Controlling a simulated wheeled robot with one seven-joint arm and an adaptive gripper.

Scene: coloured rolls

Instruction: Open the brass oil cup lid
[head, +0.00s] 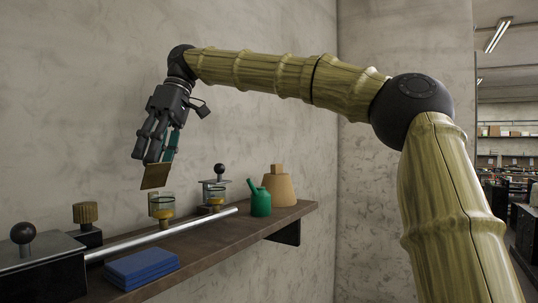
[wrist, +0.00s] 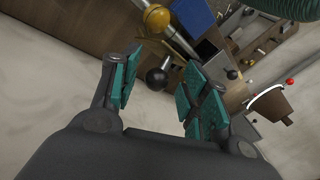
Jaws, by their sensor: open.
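A brass-coloured square plate (head: 155,177), which looks like the oil cup lid, stands tilted just above a glass oil cup (head: 162,207) with amber oil on the wall shelf. My gripper (head: 156,153) points down right above the plate, fingers spread. I cannot tell whether a fingertip touches the plate. In the wrist view the teal-padded fingers (wrist: 155,95) are apart, with nothing held between them. A second glass cup (head: 215,197) with a black ball knob stands farther along the shelf.
The shelf (head: 240,233) carries a metal rod (head: 165,232), a blue block (head: 142,265), a green oil can (head: 260,199) and a tan conical vessel (head: 278,188). A black box with a ball lever (head: 23,233) and a ribbed brass knob (head: 86,212) are at left. The wall is close behind.

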